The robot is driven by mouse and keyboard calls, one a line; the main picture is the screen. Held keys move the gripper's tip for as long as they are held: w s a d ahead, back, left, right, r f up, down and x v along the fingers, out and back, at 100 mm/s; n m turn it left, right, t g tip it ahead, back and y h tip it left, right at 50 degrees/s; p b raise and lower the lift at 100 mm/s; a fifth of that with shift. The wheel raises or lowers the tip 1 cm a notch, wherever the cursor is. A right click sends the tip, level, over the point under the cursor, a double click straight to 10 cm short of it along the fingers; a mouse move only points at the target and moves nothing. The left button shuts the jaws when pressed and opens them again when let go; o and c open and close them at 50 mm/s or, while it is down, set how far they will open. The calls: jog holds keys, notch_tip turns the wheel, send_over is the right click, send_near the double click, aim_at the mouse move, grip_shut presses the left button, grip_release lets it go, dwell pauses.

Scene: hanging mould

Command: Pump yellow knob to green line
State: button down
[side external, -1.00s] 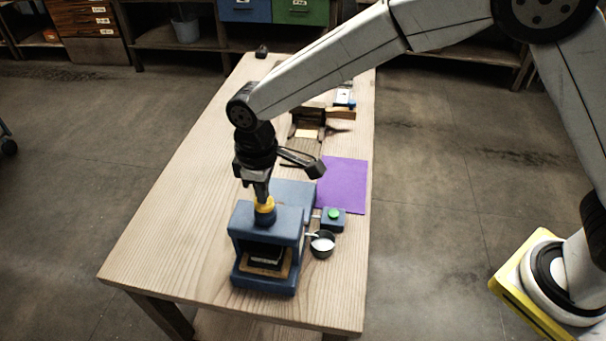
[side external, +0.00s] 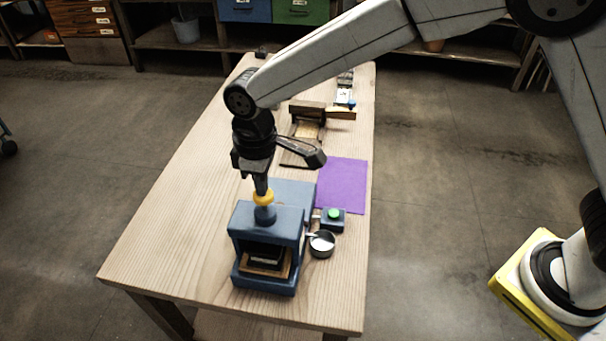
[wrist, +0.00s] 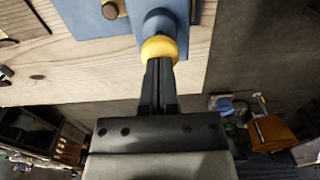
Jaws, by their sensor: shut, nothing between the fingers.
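The yellow knob (side external: 263,198) stands upright above a blue-grey collar (side external: 265,215) on top of the blue press (side external: 268,225). It also shows in the wrist view (wrist: 159,49), just ahead of my fingertips. My gripper (side external: 261,188) points straight down with its fingers shut and empty. The fingertips are at the top of the knob, and look to be touching it. In the wrist view my fingers (wrist: 158,65) lie side by side and hide part of the knob. I cannot make out a green line in either view.
A small box with a green button (side external: 333,214) and a metal cup (side external: 322,244) stand right of the press. A purple sheet (side external: 343,186) lies behind them. A wooden piece (side external: 308,122) stands farther back. The table's left side (side external: 175,210) is clear.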

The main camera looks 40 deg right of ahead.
jog(key=shift+f, duration=1.1)
jog(key=shift+r, duration=1.1)
jog(key=shift+f, duration=0.9)
jog(key=shift+r, duration=1)
jog(key=shift+r, duration=2.9)
